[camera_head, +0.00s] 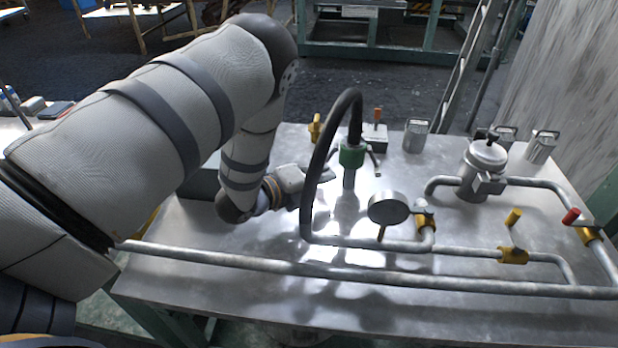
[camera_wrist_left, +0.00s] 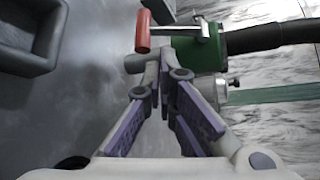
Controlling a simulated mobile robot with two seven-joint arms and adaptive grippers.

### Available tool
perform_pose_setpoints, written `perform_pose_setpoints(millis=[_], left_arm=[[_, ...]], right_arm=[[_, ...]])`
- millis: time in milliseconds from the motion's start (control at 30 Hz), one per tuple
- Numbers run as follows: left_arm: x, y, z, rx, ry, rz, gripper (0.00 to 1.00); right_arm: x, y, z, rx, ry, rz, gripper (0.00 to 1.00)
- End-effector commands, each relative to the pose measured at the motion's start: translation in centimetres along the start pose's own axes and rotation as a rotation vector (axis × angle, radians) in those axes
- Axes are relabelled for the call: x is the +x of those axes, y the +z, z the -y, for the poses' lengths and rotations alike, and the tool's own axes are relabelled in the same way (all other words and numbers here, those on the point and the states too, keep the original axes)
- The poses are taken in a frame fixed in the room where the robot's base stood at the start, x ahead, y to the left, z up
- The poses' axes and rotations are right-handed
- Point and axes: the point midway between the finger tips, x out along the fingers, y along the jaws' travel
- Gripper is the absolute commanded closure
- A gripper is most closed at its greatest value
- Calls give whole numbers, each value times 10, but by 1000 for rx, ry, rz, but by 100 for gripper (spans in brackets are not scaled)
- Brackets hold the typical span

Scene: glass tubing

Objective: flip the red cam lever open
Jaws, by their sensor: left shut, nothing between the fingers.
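A red lever handle (camera_wrist_left: 142,32) shows in the left wrist view, on a metal rod at the side of a green coupling (camera_wrist_left: 207,52). The coupling also shows in the head view (camera_head: 352,154), on the lower end of a black hose (camera_head: 350,110). My left gripper (camera_wrist_left: 168,72) is shut and empty. In the wrist view its tips lie just below the red handle and left of the coupling; I cannot tell whether they touch the lever or its metal parts. In the head view the hose partly hides the gripper. My right gripper is out of view.
A pressure gauge (camera_head: 388,208) stands right of the coupling. Metal pipes (camera_head: 330,270) with yellow valves (camera_head: 513,255) run along the front and right of the metal table (camera_head: 240,315). A filter pot (camera_head: 484,165) stands at the right. A dark tray (camera_wrist_left: 30,40) lies at the left in the wrist view.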

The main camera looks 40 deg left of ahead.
Motion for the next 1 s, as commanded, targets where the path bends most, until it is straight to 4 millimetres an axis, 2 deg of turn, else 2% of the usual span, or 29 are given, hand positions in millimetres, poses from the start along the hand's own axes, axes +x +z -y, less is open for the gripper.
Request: perform_pose_setpoints(millis=[100, 233, 733, 1000], left_arm=[[13, 0, -1, -1, 0, 0, 100], [18, 0, 0, 0, 0, 1, 100], [16, 3, 2, 27, 21, 1, 100], [10, 21, 2, 151, 128, 2, 100]], right_arm=[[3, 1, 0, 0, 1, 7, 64], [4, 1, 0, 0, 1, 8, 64], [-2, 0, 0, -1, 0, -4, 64], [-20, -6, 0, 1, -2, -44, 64]])
